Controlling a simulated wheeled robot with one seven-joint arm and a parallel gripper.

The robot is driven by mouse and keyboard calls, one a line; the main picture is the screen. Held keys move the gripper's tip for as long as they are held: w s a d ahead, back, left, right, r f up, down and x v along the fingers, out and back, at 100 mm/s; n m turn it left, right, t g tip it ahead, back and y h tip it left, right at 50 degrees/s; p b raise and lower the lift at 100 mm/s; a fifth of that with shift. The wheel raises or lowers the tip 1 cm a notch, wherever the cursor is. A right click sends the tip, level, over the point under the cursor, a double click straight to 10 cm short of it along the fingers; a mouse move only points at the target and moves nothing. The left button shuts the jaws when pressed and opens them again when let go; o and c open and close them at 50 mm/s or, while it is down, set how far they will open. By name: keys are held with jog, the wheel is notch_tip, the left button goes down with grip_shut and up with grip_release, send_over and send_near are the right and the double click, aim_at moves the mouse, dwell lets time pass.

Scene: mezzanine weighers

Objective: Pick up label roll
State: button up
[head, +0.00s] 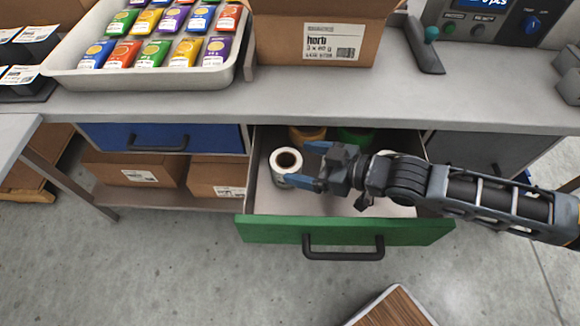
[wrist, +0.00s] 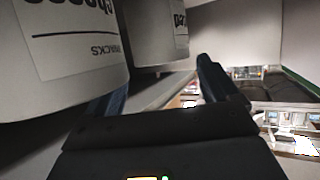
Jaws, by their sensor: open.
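A white label roll (head: 284,181) with a brown core stands upright in the open drawer, near its left side. My gripper (head: 299,162) is open over the drawer, its fingertips close to the roll's right side. I cannot tell whether they touch it. In the wrist view, a large white printed roll (wrist: 60,60) fills the upper left, beside my gripper's left finger. A second white roll (wrist: 155,30) shows beyond the open fingers (wrist: 160,80). Which of these is the label roll seen from the head is not certain.
The open drawer has a green front (head: 340,231) with a dark handle. An orange item (head: 307,133) and a green item (head: 356,138) lie at its back. The counter (head: 300,103) overhangs it, holding a packet tray (head: 150,80) and a cardboard box (head: 325,35).

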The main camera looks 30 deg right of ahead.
aim_at(277, 158)
jog(key=shift+r+p+x, duration=0.2)
jog(key=shift+p+x, duration=0.1)
jog(key=shift+x, duration=3.25)
jog(key=shift+a, duration=0.2)
jog(key=shift+c, duration=0.4)
jog(key=c, duration=0.8)
